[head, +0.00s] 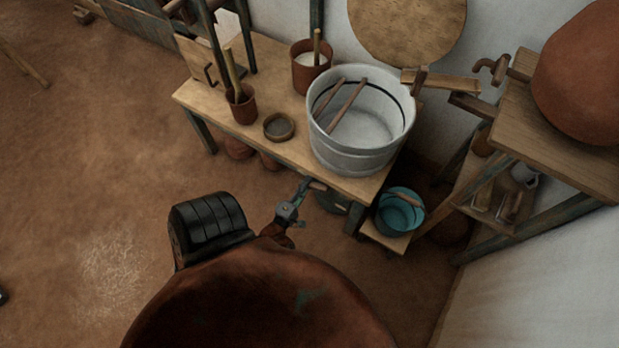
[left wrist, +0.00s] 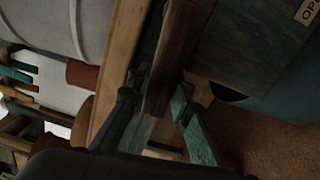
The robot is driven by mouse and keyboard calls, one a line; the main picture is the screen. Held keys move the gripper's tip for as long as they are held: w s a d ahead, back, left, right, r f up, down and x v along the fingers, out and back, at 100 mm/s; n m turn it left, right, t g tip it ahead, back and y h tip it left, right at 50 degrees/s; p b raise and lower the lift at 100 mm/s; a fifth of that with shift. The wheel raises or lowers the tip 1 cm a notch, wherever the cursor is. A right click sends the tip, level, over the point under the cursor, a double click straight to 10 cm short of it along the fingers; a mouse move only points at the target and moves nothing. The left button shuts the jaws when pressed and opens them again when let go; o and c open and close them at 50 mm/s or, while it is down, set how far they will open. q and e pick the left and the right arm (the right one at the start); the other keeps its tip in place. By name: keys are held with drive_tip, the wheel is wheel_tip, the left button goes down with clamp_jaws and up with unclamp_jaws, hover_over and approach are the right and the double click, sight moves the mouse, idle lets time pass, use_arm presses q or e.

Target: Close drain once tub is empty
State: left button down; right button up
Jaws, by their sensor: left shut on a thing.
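The pale grey tub (head: 335,145) stands on the wooden table, with two wooden sticks leaning inside. Its floor looks pale and I see no clear water in it. My left gripper (head: 298,194) is at the table's front edge, below the tub. It is shut on a dark wooden handle (head: 316,185), which also shows between the fingers in the left wrist view (left wrist: 172,55). I take this handle for the drain lever; its far end is hidden. Part of a label reading "OP" (left wrist: 309,12) shows in the left wrist view. My right gripper is not in view.
A blue bucket (head: 401,213) sits on a low stand below the table's right end. The table (head: 270,75) also bears a brown pot (head: 305,78), a cup (head: 243,108) and a small bowl (head: 279,127). A wooden shelf stand (head: 560,150) is at right.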

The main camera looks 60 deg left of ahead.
use_arm(q)
drive_tip(key=shift+s+f, duration=0.1)
drive_tip(key=c, duration=1.7)
unclamp_jaws()
